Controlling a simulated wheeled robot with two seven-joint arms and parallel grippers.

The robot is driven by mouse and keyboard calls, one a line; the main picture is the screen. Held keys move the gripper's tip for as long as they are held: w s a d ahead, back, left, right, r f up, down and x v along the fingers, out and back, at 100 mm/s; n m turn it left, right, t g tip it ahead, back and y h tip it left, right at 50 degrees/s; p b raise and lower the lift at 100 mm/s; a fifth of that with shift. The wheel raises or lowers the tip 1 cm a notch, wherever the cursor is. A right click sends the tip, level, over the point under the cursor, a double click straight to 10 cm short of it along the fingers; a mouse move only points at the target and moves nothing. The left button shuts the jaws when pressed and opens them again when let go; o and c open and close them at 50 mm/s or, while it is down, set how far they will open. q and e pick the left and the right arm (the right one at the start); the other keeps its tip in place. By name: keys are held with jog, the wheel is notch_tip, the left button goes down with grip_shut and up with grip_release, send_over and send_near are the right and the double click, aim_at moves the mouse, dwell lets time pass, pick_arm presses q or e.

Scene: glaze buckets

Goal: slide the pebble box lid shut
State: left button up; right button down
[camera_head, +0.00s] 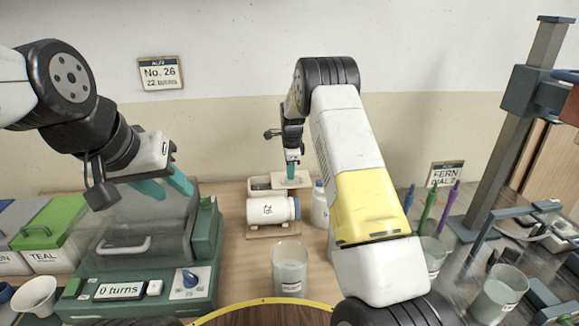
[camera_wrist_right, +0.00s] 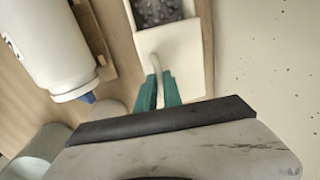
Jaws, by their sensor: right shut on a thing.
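The pebble box (camera_head: 260,183) stands at the back of the bench, near the wall. In the right wrist view, dark pebbles (camera_wrist_right: 158,10) show in its uncovered part. The cream lid (camera_wrist_right: 188,48) lies over the other part, so the box is partly open; the lid also shows in the head view (camera_head: 298,181). My right gripper (camera_head: 292,165) is above the lid, pointing down, with its teal fingers (camera_wrist_right: 161,92) shut on the lid's pale upright handle (camera_wrist_right: 157,72). My left gripper (camera_head: 166,184) is empty, its teal fingers apart, above the green machine.
A white jar (camera_head: 268,209) lies on its side on a wooden stand just in front of the box. A white bottle (camera_head: 320,207) stands to the right. A clear beaker (camera_head: 290,268) is nearer. The green machine (camera_head: 140,282) fills the left front.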

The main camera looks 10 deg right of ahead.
jog(key=a, duration=0.9)
jog(key=c, duration=1.5)
grip_release()
jog(key=r, duration=0.2)
jog(key=s+r, duration=0.1)
jog(key=r, duration=0.4)
jog(key=shift+s+r, duration=0.2)
jog(key=shift+r, duration=0.15)
